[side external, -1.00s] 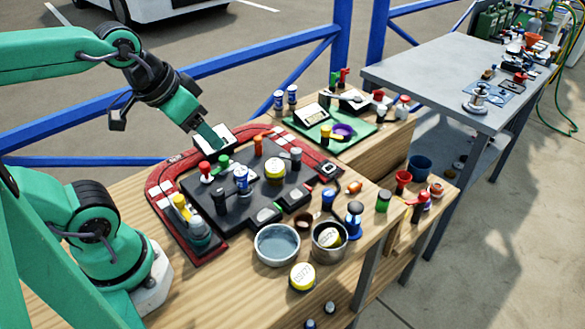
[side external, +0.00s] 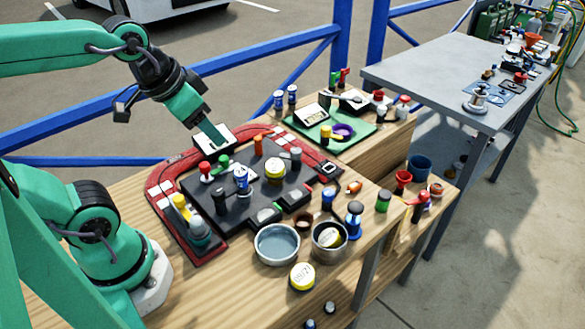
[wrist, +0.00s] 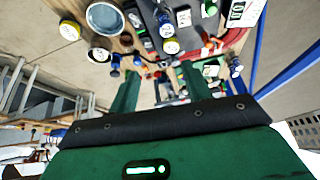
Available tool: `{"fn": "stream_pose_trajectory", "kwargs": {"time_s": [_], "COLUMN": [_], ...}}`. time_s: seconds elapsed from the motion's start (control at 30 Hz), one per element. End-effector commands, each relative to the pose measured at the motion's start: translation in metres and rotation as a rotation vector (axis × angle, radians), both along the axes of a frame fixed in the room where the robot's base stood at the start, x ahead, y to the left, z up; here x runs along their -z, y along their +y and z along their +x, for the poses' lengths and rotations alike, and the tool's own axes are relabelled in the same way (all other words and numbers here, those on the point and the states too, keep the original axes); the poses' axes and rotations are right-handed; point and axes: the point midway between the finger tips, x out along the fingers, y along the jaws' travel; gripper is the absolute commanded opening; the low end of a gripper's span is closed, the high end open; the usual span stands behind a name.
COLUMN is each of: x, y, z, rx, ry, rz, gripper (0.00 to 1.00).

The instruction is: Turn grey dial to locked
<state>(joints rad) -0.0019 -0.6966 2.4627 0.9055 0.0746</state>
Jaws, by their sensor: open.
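My gripper (side external: 222,146) hangs above the back edge of the black panel (side external: 232,190), in front of a white-faced box, apart from the controls. In the wrist view my gripper (wrist: 160,88) shows two green fingers spread apart with nothing held between them. A grey-topped control (side external: 295,155) stands at the panel's right back. A larger grey domed control (side external: 198,233) sits at the front left, by a yellow handle. I cannot tell which of these is the grey dial, and no locked marking is readable.
Red-, green- and orange-topped controls (side external: 206,168) crowd the panel, with a blue-white can (side external: 241,180) among them. A grey bowl (side external: 277,245) and a metal pot (side external: 329,239) stand in front. A green tray (side external: 350,140) lies behind right. Blue rails (side external: 240,70) run behind the bench.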

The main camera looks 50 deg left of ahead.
Motion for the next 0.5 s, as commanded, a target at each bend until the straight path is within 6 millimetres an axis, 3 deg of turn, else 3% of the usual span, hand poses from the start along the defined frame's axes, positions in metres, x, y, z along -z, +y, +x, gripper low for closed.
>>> {"fn": "stream_pose_trajectory", "kwargs": {"time_s": [0.5], "x": [-0.002], "y": [0.004], "z": [0.078], "rx": [0.438], "ry": [0.148], "rz": [0.187], "gripper": [0.49]}}
